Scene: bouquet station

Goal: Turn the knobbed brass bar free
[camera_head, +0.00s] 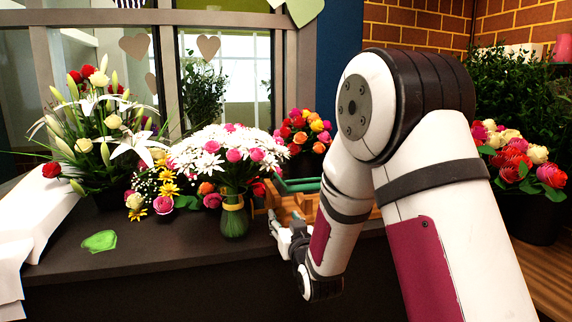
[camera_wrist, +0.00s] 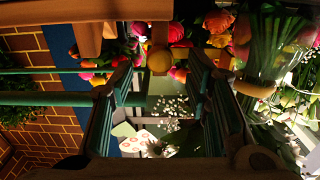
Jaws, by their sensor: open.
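A wooden crate (camera_head: 285,204) with teal bars (camera_head: 300,184) stands on the dark counter, partly behind my arm. My gripper (camera_head: 283,226) is at its front left, close to the vase of white and pink flowers. In the wrist view my gripper (camera_wrist: 163,90) is open, its two dark fingers apart with nothing seen held between them. A small round yellowish thing, possibly the knob of the brass bar (camera_wrist: 160,61), shows just beyond the fingertips. I cannot make out the rest of the bar, or whether the fingers touch it.
The glass vase (camera_head: 235,218) with a yellow band stands just left of my gripper. A large lily bouquet (camera_head: 100,135) and a white box (camera_head: 48,215) stand farther left. A green leaf shape (camera_head: 100,241) lies on the counter (camera_head: 150,258), whose front left is mostly clear.

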